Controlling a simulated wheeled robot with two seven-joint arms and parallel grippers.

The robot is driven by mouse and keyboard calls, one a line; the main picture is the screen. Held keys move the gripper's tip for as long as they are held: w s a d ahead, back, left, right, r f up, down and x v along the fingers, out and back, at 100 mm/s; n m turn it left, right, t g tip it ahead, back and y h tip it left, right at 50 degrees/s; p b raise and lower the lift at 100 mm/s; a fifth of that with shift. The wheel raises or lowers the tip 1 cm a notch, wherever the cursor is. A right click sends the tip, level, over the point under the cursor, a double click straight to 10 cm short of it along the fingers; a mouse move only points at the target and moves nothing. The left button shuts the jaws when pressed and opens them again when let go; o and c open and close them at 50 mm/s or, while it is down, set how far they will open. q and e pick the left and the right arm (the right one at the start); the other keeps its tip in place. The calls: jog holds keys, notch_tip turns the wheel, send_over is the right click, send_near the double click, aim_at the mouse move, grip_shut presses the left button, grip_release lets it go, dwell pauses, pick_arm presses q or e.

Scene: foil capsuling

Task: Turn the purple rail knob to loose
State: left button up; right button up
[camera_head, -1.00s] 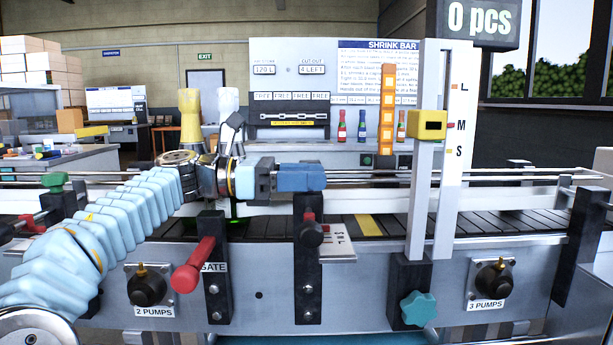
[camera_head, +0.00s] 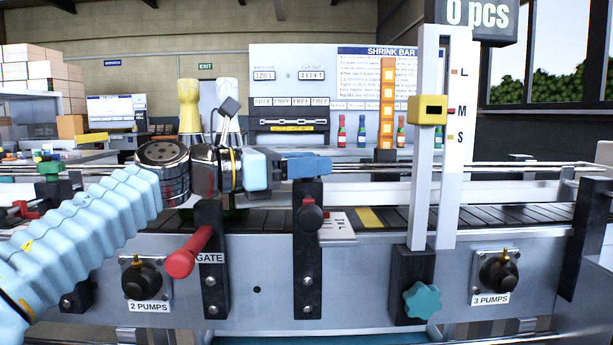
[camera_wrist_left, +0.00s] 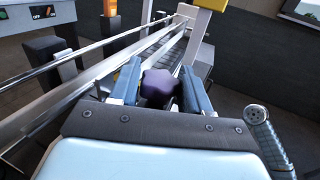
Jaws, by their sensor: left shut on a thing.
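The purple rail knob (camera_wrist_left: 158,88) shows in the left wrist view as a dark lobed knob between the two blue fingers. My left gripper (camera_wrist_left: 156,88) is shut on it, with one finger on each side. In the head view my left gripper (camera_head: 308,166) comes in from the left, its blue fingers level at the top of a black post (camera_head: 307,255). The knob is hidden there behind the fingers. My right gripper is in neither view.
A red gate handle (camera_head: 189,252) sticks out left of the post. A teal knob (camera_head: 422,300) is below the white upright scale. Steel rails run along the dark conveyor (camera_head: 480,218).

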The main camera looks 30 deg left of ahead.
pick_arm(q)
jog(key=shift+s+r+n+t+y+p, duration=0.15)
jog(key=shift+n+t+y+p, duration=0.35)
jog(key=shift+n+t+y, duration=0.5)
jog(key=n+y+p, duration=0.1)
jog(key=y+p, duration=0.1)
jog(key=y, duration=0.1)
jog(key=n+t+y+p, duration=0.1)
jog(key=n+y+p, duration=0.1)
jog(key=y, duration=0.1)
jog(key=shift+r+n, duration=0.15)
jog(key=shift+n, duration=0.15)
jog(key=n+y, duration=0.1)
jog(key=n+y+p, duration=0.1)
jog(key=y, duration=0.1)
jog(key=shift+f+t+p, duration=0.2)
jog(key=shift+t+p, duration=0.1)
jog(key=shift+f+n+y, duration=0.1)
jog(key=shift+n+y, duration=0.8)
jog(key=shift+y, duration=0.6)
jog(key=shift+d, duration=0.1)
jog(key=o, duration=1)
jog(key=shift+c, duration=0.2)
